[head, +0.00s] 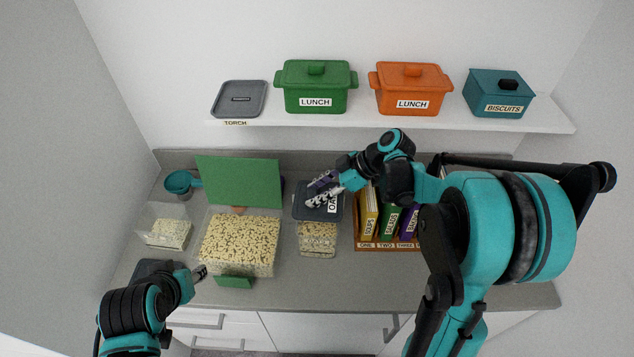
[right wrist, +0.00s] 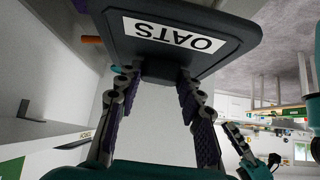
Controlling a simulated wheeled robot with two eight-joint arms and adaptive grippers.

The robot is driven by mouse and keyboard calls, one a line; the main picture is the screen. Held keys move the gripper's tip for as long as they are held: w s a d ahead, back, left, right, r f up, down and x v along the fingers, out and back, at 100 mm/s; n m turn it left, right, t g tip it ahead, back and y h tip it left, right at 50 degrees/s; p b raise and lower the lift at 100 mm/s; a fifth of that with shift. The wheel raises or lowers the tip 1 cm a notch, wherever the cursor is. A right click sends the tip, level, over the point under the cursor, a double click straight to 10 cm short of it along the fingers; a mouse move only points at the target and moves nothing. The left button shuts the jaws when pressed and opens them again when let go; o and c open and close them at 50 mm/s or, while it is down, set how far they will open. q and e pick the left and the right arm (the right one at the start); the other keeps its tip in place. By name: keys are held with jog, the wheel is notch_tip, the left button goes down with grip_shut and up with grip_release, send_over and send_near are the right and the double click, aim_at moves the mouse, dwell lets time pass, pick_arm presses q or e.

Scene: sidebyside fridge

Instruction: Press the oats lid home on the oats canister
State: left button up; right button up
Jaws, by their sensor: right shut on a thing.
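The oats lid (head: 308,212) is a dark grey square with a white OATS label, which reads clearly in the right wrist view (right wrist: 175,34). My right gripper (head: 326,188) is shut on the lid's knob (right wrist: 158,71), with one finger on each side. The lid is over the clear canister (head: 317,240) of pale flakes, taken as the oats canister. The lid hides the canister's rim, so I cannot tell whether they touch. My left gripper (head: 200,273) is low at the left, apart from both; its jaw opening is unclear.
A large open tub (head: 240,245) of pale pieces stands left of the canister, with a green panel (head: 240,180) behind it. A smaller clear tub (head: 165,232) is farther left. A wooden rack of boxes (head: 378,246) stands close on the right. The front counter (head: 310,285) is clear.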

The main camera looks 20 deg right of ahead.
aim_at(336, 201)
jog(key=shift+s+a+r, duration=0.1)
jog(key=shift+s, duration=0.1)
jog(key=shift+w+f+b, duration=0.1)
jog(key=shift+f+b, duration=0.15)
jog(key=shift+b, duration=0.1)
notch_tip(336, 201, down, 5)
jog(key=b, duration=0.4)
jog(key=shift+f, duration=0.15)
jog(key=shift+f, duration=1.2)
dwell(1.2)
jog(key=o, duration=1)
jog(key=shift+o, duration=0.2)
jog(key=shift+r, duration=0.1)
jog(key=v, duration=1.2)
